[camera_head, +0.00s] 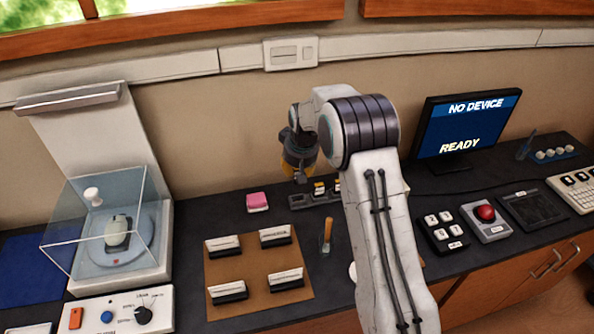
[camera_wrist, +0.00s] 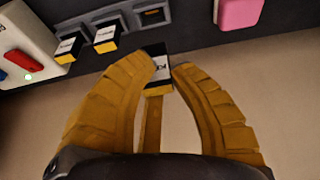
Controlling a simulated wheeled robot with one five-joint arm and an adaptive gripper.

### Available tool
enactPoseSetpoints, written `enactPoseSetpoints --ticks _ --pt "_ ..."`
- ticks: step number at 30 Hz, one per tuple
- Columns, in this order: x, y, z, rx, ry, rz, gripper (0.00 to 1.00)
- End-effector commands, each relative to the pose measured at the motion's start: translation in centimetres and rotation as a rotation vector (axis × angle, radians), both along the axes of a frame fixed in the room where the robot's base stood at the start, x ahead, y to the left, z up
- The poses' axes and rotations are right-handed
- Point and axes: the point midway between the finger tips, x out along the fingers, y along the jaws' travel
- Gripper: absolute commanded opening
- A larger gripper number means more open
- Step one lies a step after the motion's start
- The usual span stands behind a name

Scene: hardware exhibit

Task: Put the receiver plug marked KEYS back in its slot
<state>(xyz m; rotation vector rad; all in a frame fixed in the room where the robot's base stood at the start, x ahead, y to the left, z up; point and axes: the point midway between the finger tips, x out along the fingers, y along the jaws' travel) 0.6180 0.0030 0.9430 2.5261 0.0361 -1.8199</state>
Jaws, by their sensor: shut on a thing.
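My gripper (camera_wrist: 160,66) has yellow fingers closed on a small plug (camera_wrist: 158,70) with a black and white label and a yellow edge. The label is too small and partly covered to read fully. In the head view, my gripper (camera_head: 300,176) hangs just above the dark receiver strip (camera_head: 297,201). In the wrist view, two similar plugs, one (camera_wrist: 68,46) and another (camera_wrist: 106,38), sit in the strip (camera_wrist: 125,14). An empty-looking square slot (camera_wrist: 153,15) lies beside them. The held plug is apart from that slot.
A pink block (camera_head: 257,202) lies left of the strip. A white device with a red part (camera_wrist: 22,58) stands beside the plugs in the wrist view. A brown mat (camera_head: 252,268) with several labelled holders lies in front. The monitor (camera_head: 468,124) reads NO DEVICE, READY.

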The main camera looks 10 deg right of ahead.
Motion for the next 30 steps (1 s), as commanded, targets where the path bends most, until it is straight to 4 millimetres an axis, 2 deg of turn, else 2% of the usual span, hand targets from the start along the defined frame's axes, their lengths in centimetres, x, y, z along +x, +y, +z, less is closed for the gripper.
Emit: enactPoseSetpoints --ticks 8,21,30 --pt "0.0 0.0 -1.4 0.000 0.000 0.001 0.00" --pt "0.0 0.0 -5.0 0.000 -0.001 0.000 0.00" --pt "0.0 0.0 -6.1 0.000 -0.001 0.000 0.00"
